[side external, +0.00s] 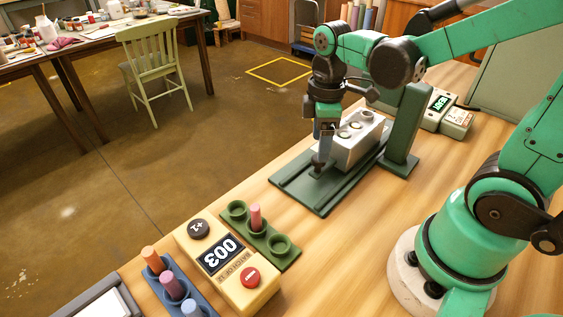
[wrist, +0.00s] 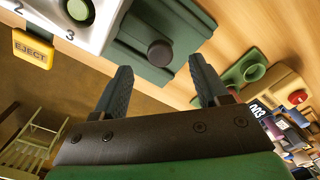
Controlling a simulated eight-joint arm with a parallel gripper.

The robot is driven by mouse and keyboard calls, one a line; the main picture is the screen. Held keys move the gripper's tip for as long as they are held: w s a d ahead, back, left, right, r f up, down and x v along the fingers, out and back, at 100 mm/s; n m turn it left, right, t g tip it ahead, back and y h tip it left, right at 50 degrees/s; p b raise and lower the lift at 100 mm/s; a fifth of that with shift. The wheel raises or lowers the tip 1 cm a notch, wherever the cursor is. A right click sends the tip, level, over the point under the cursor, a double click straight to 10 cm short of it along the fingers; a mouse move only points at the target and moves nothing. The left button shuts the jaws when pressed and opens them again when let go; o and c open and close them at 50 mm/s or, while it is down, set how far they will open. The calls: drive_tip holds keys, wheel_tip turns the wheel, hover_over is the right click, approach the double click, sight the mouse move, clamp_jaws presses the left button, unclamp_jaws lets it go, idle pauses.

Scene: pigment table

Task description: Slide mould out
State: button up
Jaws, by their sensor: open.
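The pale metal mould (side external: 345,153) sits on a dark green slotted base (side external: 298,193), with round holes in its top. In the wrist view the mould (wrist: 97,14) is at the upper left, with "2" and "3" beside its holes and a yellow EJECT tag (wrist: 33,48). A dark round knob (wrist: 159,54) stands on the green base at the mould's end. My gripper (wrist: 160,66) is open, its two fingers apart on either side of the knob in that picture. In the side view my gripper (side external: 322,158) points down at the mould's near end; whether it touches anything is unclear.
A cream counter box (side external: 228,262) reads 003. Beside it are a green rack (side external: 270,240) with one pink stick and a blue rack (side external: 170,290) with several sticks. Small display boxes (side external: 440,108) stand behind. Bare wood lies between.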

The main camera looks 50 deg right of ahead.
drive_tip(key=shift+f, duration=1.65)
clamp_jaws()
